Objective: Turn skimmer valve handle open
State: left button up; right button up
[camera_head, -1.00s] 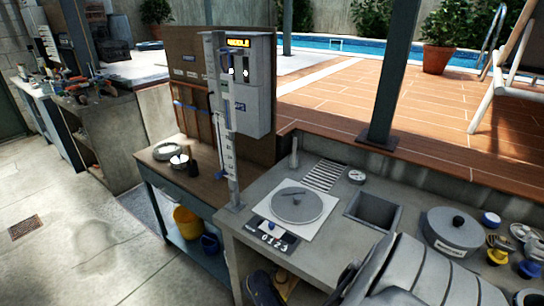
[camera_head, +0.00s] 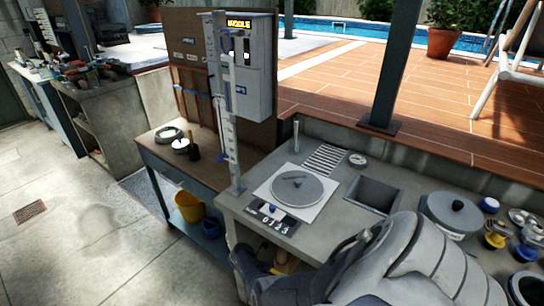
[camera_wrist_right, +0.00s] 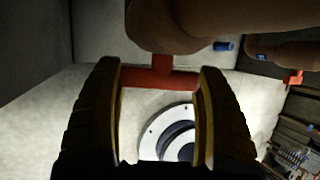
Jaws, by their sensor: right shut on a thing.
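In the right wrist view a red T-shaped handle (camera_wrist_right: 150,79) lies crosswise under a tan pipe fitting (camera_wrist_right: 165,25). My right gripper (camera_wrist_right: 160,90) has its yellow-edged black fingers on either side of the handle and is shut on it. No label shows on this valve. In the head view my right arm reaches down past the front edge of the counter; its dark end is low in the picture, and the handle is hidden there. My left gripper is in neither view.
A second tan pipe (camera_wrist_right: 275,48) with a red piece (camera_wrist_right: 295,76) is at the right of the wrist view. A round grey fitting (camera_wrist_right: 172,135) is on the wall behind the fingers. The concrete counter (camera_head: 240,207) overhangs the work area. The floor at left (camera_head: 90,240) is clear.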

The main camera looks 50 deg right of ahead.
jog(key=shift+s+d+g, duration=0.1)
jog(key=shift+d+g, duration=0.15)
jog(key=shift+g, duration=0.15)
jog(key=shift+a, duration=0.1)
jog(key=shift+c, duration=0.3)
jog(key=o, duration=1.2)
jog(key=shift+o, duration=0.2)
jog(key=shift+a, duration=0.15)
jog(key=shift+r, duration=0.1)
jog(key=shift+w+a+r, duration=0.3)
jog(key=shift+w+r, duration=0.1)
jog(key=shift+w, duration=0.05)
jog(key=v, duration=1)
jog(key=shift+w+r, duration=0.15)
jog(key=shift+r, duration=0.15)
jog(key=shift+a, duration=0.15)
